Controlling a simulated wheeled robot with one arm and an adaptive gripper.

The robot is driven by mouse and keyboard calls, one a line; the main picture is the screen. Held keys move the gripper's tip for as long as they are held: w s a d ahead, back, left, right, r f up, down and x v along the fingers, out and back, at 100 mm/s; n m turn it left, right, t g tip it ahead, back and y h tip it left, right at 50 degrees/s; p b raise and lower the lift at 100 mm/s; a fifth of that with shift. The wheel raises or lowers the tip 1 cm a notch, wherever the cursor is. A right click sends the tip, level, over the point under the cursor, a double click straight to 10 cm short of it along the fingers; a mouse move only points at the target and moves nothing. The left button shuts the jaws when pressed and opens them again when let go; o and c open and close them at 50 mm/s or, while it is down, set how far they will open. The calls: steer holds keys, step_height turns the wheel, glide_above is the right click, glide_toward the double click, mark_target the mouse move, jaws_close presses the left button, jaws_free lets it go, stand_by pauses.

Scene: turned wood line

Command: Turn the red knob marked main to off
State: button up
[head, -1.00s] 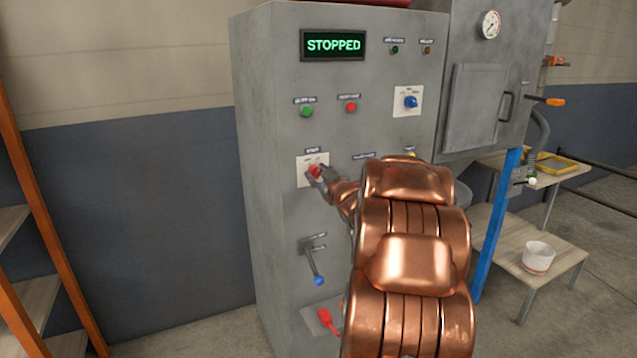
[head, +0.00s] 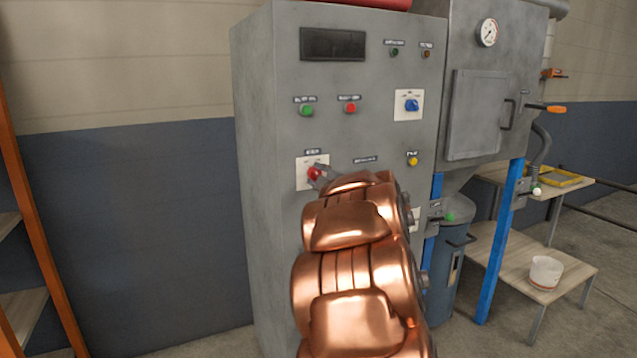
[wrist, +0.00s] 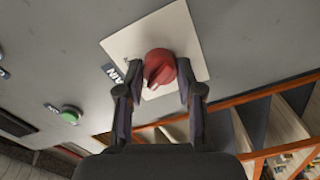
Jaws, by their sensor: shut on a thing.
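The red knob (head: 314,173) sits on a pale square plate (head: 303,180) on the front of the grey cabinet. In the wrist view the red knob (wrist: 159,66) is between the two dark fingers of my gripper (wrist: 160,80), on its pale plate (wrist: 122,45). The fingers are shut on the knob. The label beside the plate shows only the letters "AIN" in the wrist view. In the head view my copper arm covers the lower cabinet front, and my gripper (head: 322,176) shows only in part at the knob. The display (head: 333,44) is dark.
A green button (head: 307,110), a red button (head: 350,108) and a blue knob (head: 412,105) are higher on the cabinet. A yellow knob (head: 413,161) is to the right. A wooden table with a white bucket (head: 544,272) stands at right; an orange-framed shelf (head: 38,230) is at left.

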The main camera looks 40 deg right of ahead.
steer(key=shift+n, duration=0.3)
steer(key=o, duration=1.1)
steer(key=shift+o, duration=0.2)
steer(key=shift+s, duration=0.15)
steer(key=v, duration=1.1)
steer(key=shift+s+a, duration=0.2)
steer(key=shift+s, duration=0.15)
